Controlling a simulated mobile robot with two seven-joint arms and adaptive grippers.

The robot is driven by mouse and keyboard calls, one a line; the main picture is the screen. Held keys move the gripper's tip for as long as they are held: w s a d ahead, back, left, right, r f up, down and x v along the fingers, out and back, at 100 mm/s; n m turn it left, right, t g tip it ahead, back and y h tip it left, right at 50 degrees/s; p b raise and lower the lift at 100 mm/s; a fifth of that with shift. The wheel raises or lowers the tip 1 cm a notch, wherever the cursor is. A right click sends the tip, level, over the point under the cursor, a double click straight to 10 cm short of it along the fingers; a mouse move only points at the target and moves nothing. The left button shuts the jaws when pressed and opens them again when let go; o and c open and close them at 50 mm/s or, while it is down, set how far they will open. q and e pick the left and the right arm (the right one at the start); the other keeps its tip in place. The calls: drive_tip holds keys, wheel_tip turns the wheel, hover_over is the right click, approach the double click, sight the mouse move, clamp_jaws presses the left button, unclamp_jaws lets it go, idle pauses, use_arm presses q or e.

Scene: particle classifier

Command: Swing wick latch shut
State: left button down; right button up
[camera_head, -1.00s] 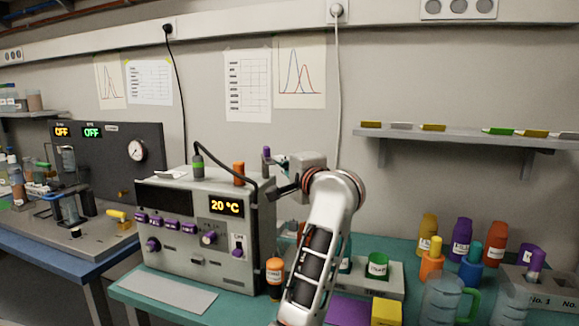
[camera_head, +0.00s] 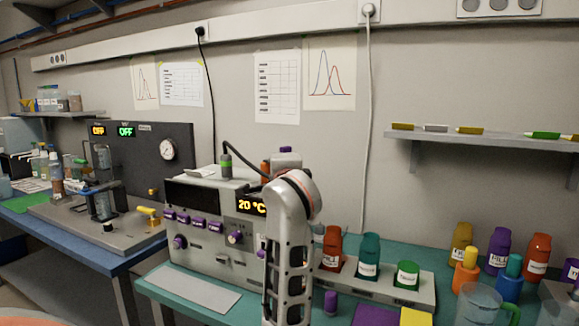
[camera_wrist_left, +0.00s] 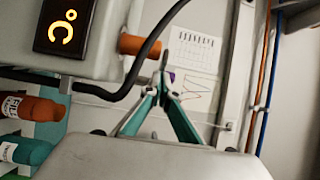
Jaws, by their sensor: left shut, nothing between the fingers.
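The particle classifier is the grey box (camera_head: 208,217) with the "20 °C" display and purple knobs. An orange cylinder (camera_wrist_left: 141,45) sticks out from its casing in the left wrist view. A small purple piece (camera_wrist_left: 172,76) shows just beyond my fingers; in the head view a purple tip (camera_head: 286,149) rises behind my wrist. I cannot tell which part is the wick latch. My left gripper (camera_wrist_left: 164,88) is shut and empty, close beside the casing and the orange cylinder; contact with the purple piece is unclear. My own arm hides its fingers in the head view. My right gripper is not in view.
A black cable (camera_wrist_left: 150,45) loops past the casing near my fingers. A rack (camera_head: 425,287) with orange, teal and green containers stands right of my arm. Several bottles and a jug (camera_head: 478,305) stand further right. A wall shelf (camera_head: 470,142) is at the upper right.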

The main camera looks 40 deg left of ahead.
use_arm(q)
drive_tip(key=shift+s+a, duration=0.1)
drive_tip(key=shift+a, duration=0.2)
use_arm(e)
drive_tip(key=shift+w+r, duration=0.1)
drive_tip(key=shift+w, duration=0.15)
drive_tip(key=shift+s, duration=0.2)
